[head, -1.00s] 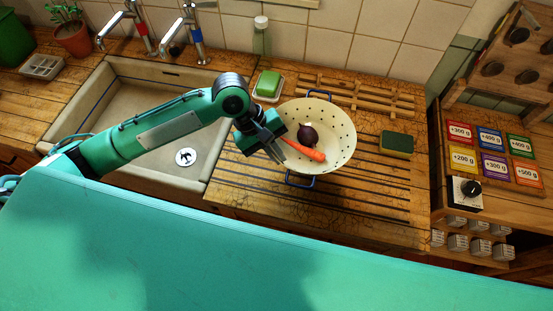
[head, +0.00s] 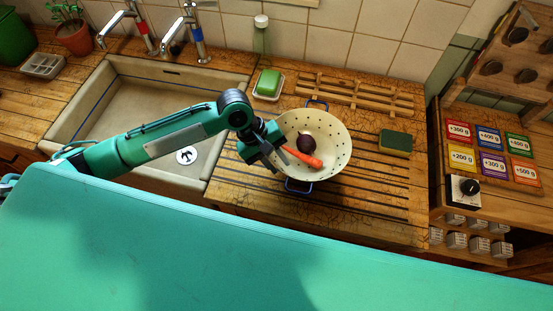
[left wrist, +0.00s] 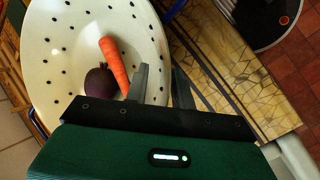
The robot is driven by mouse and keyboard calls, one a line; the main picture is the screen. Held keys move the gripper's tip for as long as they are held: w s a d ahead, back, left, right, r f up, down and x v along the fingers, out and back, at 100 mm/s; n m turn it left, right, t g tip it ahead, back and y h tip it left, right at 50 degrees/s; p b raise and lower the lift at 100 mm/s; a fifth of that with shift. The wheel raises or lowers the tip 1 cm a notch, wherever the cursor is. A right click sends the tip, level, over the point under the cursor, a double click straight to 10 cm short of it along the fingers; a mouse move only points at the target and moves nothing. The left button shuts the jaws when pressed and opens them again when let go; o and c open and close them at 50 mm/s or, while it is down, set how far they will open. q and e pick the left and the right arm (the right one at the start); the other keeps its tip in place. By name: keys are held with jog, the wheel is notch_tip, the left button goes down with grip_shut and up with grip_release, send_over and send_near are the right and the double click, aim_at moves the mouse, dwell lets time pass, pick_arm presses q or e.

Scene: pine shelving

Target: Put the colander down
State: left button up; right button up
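The cream colander (head: 335,140) with dark holes and blue handles is over the ribbed wooden drainboard, right of the sink; I cannot tell whether its base touches the boards. A carrot (head: 303,158) and a dark purple beet-like vegetable (head: 306,143) lie inside it. My left gripper (head: 276,160) is at its left rim. In the left wrist view, the fingers (left wrist: 161,85) stand on either side of the rim of the colander (left wrist: 55,80), a small space apart, and appear shut on it. The carrot (left wrist: 114,66) and vegetable (left wrist: 99,83) lie close by. My right gripper is not in view.
The sink (head: 125,110) is at the left. A green soap on a dish (head: 268,83) and a wooden rack (head: 360,95) stand behind the colander, a sponge (head: 395,142) at its right. Weight tags (head: 490,138) and a dial (head: 466,188) are farther right. The front drainboard is clear.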

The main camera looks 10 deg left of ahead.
pick_arm(q)
jog(key=b+v, duration=0.2)
jog(key=v, duration=1)
jog(key=shift+r, duration=0.1)
